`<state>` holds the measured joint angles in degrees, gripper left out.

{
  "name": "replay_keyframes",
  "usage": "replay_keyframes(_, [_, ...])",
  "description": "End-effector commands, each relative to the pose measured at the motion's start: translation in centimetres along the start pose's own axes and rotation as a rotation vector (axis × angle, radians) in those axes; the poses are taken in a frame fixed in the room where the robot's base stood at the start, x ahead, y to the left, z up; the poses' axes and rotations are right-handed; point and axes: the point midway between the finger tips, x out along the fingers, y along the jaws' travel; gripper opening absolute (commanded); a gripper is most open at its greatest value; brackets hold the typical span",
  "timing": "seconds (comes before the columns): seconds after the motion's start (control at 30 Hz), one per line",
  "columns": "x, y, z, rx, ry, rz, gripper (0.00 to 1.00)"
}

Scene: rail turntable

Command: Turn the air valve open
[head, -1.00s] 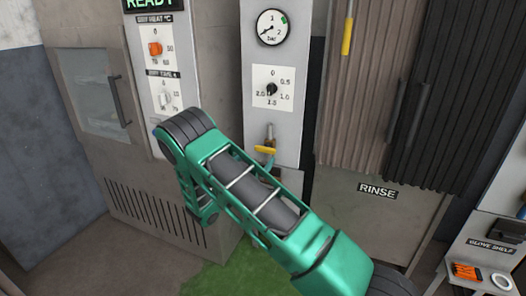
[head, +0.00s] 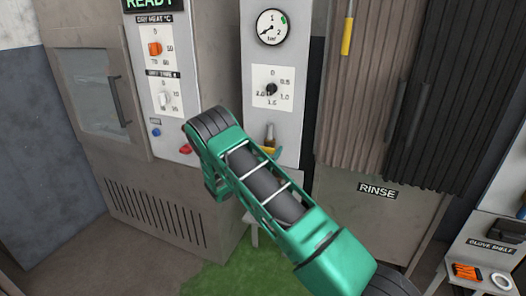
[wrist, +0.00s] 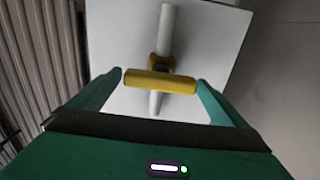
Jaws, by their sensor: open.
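The air valve has a yellow bar handle (wrist: 160,81) on a pale vertical pipe (wrist: 166,30). In the wrist view the handle lies crosswise to the pipe, slightly tilted. My gripper (wrist: 160,88) is open, with a green finger near each end of the handle; I cannot tell whether they touch it. In the head view the valve (head: 270,141) is on the grey panel below the dial, partly hidden behind my green arm.
Above the valve are a regulator knob (head: 271,89) and a pressure gauge (head: 272,28), its needle low on the left. A cabinet with knobs and a red button (head: 186,149) stands left. A ribbed curtain and the rinse bay (head: 378,191) are right.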

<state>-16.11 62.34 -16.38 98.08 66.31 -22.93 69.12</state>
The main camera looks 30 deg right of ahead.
Motion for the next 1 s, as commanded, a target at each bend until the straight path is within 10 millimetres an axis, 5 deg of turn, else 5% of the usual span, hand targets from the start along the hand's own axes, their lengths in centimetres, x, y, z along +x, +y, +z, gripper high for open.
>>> replay_keyframes(0.13, [-0.01,0.0,0.0,0.0,0.0,0.0,0.97])
replay_keyframes(0.33, [-0.03,-0.01,0.0,0.0,0.0,0.0,0.56])
replay_keyframes(0.67, [-0.11,-0.14,0.01,-0.036,0.0,-0.002,0.56])
replay_keyframes(1.0, [-0.05,-0.36,0.04,-0.252,0.001,-0.003,0.56])
